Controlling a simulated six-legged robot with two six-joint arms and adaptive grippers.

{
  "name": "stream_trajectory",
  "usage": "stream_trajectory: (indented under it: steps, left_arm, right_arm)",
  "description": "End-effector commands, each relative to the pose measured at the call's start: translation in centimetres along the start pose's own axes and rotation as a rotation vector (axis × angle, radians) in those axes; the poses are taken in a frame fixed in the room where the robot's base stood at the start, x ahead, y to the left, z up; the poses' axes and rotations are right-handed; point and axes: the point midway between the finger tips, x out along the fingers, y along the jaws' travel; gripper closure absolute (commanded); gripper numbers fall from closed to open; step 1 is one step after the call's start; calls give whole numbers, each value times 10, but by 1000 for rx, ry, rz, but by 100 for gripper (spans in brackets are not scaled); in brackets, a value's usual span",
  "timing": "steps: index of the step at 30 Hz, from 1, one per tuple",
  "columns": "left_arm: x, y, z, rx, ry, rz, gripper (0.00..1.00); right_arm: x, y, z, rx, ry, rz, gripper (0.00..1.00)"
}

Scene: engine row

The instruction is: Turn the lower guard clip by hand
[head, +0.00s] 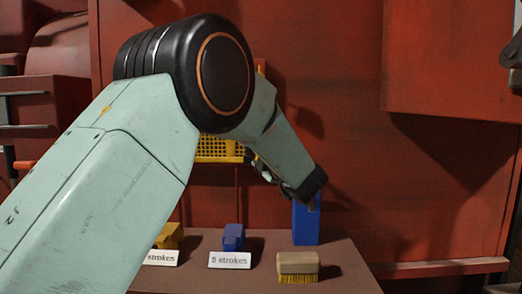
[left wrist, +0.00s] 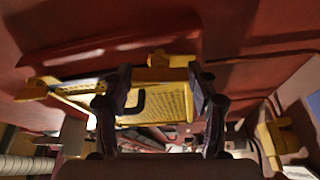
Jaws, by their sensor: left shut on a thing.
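The yellow mesh guard (head: 218,149) is on the red wall, partly hidden behind my left arm in the head view. In the left wrist view the guard (left wrist: 170,103) fills the middle, seen at a slant. A small yellow block, which looks like the lower guard clip (left wrist: 172,62), sits at its edge between my fingertips. My left gripper (left wrist: 160,78) has a dark finger on each side and is shut on it; the exact contact is hard to see. In the head view the left gripper (head: 263,169) is small and partly hidden below the guard. My right gripper is not in view.
A brown table (head: 345,272) stands below, with a tall blue block (head: 306,224), a small blue block (head: 233,236), a yellow block (head: 169,235), a brush (head: 298,266) and two "strokes" cards. A red box (head: 452,60) juts out at upper right.

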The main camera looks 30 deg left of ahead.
Motion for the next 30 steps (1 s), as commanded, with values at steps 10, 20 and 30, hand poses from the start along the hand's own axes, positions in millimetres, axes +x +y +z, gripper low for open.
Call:
stream_trajectory:
  steps: [10, 20, 30]
  left_arm:
    - [1, 8, 0, -159, -3, -52, 73]
    - [1, 8, 1, -196, -4, -67, 73]
    - [1, 8, 0, -196, -3, -66, 40]
  right_arm:
    - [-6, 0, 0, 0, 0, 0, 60]
    - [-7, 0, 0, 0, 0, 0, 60]
    - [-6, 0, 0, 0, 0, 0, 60]
